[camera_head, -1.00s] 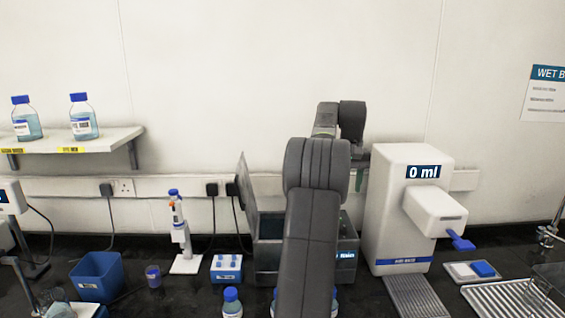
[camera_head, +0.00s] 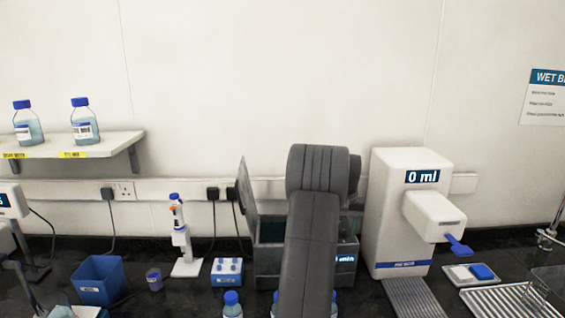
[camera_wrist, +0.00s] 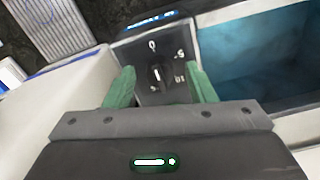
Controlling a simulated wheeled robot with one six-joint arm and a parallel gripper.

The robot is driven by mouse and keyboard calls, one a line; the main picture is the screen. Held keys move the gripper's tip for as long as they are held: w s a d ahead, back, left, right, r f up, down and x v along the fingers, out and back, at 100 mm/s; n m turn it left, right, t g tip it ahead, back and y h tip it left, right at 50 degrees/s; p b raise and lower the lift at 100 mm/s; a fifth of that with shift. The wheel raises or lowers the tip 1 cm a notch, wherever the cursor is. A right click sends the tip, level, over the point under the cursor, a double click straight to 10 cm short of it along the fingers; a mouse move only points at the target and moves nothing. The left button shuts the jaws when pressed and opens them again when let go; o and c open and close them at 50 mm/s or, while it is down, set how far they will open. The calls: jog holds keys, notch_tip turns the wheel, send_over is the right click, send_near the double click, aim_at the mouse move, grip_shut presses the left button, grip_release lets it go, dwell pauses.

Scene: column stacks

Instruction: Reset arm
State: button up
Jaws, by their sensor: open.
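The gripper itself is hidden there behind my arm.
A white dispenser (camera_head: 392,205) reading 0 ml stands right of my arm, with a drip grille (camera_head: 415,299). To the left are a blue rack (camera_head: 227,272), a pipette stand (camera_head: 186,266) and a blue bin (camera_head: 97,281). Bottles (camera_head: 84,127) stand on a shelf.

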jog(key=m, duration=1.1)
jog(key=shift+r+m, duration=0.1)
jog(key=shift+m, duration=0.2)
jog(key=shift+r+b, duration=0.4)
jog(key=shift+r, duration=1.9)
